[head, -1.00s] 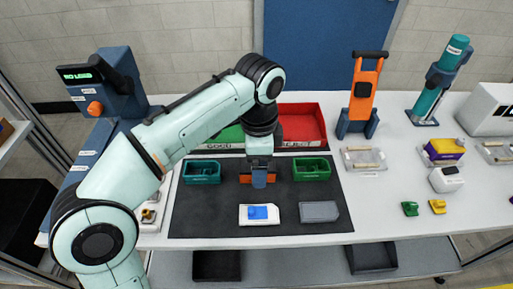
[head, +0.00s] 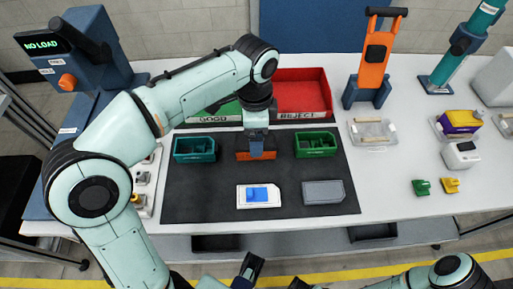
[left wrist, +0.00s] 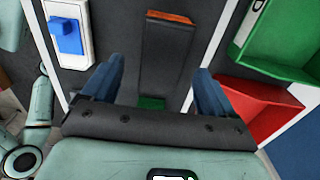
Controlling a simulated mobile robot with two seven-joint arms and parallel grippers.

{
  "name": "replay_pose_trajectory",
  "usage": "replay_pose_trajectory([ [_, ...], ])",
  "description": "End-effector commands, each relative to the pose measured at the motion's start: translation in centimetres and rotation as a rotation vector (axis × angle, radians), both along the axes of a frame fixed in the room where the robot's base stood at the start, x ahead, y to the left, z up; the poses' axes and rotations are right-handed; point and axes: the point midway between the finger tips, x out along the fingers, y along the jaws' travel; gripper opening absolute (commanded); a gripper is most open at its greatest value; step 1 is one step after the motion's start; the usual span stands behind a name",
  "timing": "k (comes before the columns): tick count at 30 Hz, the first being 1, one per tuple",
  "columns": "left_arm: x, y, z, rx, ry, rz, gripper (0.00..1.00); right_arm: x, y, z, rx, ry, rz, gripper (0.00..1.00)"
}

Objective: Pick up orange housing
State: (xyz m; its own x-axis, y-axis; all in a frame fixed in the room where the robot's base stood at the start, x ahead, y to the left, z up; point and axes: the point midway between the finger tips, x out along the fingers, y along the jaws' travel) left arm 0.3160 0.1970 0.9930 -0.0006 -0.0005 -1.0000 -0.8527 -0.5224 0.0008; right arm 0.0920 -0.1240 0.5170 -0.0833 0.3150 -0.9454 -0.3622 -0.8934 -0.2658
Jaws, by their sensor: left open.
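The orange housing (head: 242,156) lies on the dark mat between the teal bin and the green bin. My left gripper (head: 257,150) points down over it in the head view, one blue finger covering the housing's middle. In the left wrist view my left gripper (left wrist: 158,88) is open, its two blue fingers wide apart. An orange edge (left wrist: 171,17) shows at the top, with a dark area between the fingers. Whether the fingers straddle the housing cannot be told. Dark blue parts at the bottom of the head view may be my right gripper, but its jaws are unclear.
The teal bin (head: 195,157) and green bin (head: 315,153) flank the housing. A white part with a blue block (head: 258,196) and a grey part (head: 323,192) lie in front. The red reject tray (head: 322,95) and green good tray (head: 228,108) stand behind.

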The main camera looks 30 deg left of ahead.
Motion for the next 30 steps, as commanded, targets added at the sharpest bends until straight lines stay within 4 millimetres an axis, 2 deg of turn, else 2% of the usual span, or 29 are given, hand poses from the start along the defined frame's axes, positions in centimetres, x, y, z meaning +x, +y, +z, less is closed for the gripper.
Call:
replay_pose_trajectory([
  [12,0.3,-0.1,-5.1,0.001,0.002,0.001,0.87,0.5,0.0,-1.1,-0.003,-0.019,-0.004,0.43],
  [20,0.4,-0.1,-5.3,0.000,0.000,0.001,0.87,0.5,0.0,-1.1,-0.002,-0.020,-0.003,0.43],
  [21,0.4,-0.1,-5.3,0.000,0.000,0.001,0.81,0.5,0.0,-1.1,-0.002,-0.020,-0.003,0.43],
  [23,0.4,-0.1,-5.3,0.000,0.000,0.001,0.61,0.5,0.0,-1.1,-0.002,-0.020,-0.003,0.43],
  [24,0.4,-0.1,-5.3,0.000,0.000,0.001,0.48,0.5,0.0,-1.1,-0.002,-0.020,-0.003,0.43],
  [26,0.4,-0.1,-5.2,0.000,0.000,0.001,0.29,0.5,0.0,-1.1,-0.002,-0.019,-0.004,0.43],
  [30,0.4,-0.1,-5.2,0.000,-0.001,0.000,0.28,0.5,0.0,-1.1,-0.002,-0.019,-0.004,0.43],
])
